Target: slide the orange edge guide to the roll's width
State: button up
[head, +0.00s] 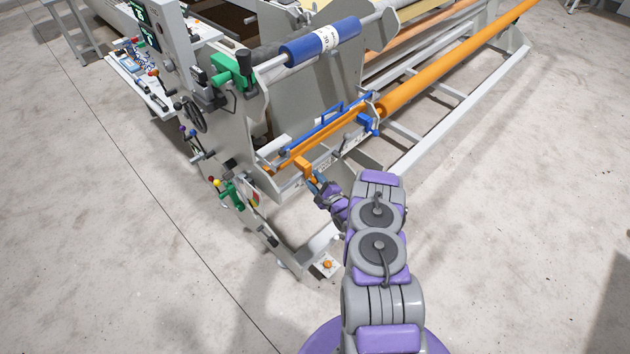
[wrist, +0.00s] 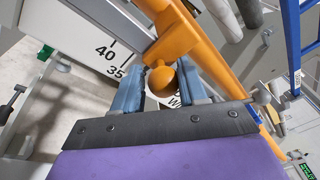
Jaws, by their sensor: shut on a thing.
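The orange edge guide (head: 303,165) sits on the rail at the near end of the gantry. In the wrist view its orange body (wrist: 185,45) crosses the top, with a round orange knob (wrist: 162,80) below. My gripper (head: 318,183) reaches it from the front. In the wrist view the two blue-grey fingers (wrist: 162,88) stand either side of the knob and are shut on it. A white scale (wrist: 100,45) with 40 and 35 lies left of the guide; further figures are partly hidden behind the knob and fingers. A blue roll (head: 320,42) with a white label is mounted above.
A long orange roller (head: 455,58) runs to the back right. A blue bracket (head: 368,122) and blue bar (head: 330,120) lie near the rail. A side plate with a handwheel (head: 193,115) and green parts (head: 232,195) stands left. The floor at right is clear.

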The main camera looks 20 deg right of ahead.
jog(key=shift+w+r, duration=0.1)
jog(key=shift+r, duration=0.1)
grip_shut()
jog(key=shift+d, duration=0.1)
jog(key=shift+w+d+r, duration=0.1)
jog(key=shift+d+r, duration=0.05)
jog(key=o, duration=0.8)
grip_release()
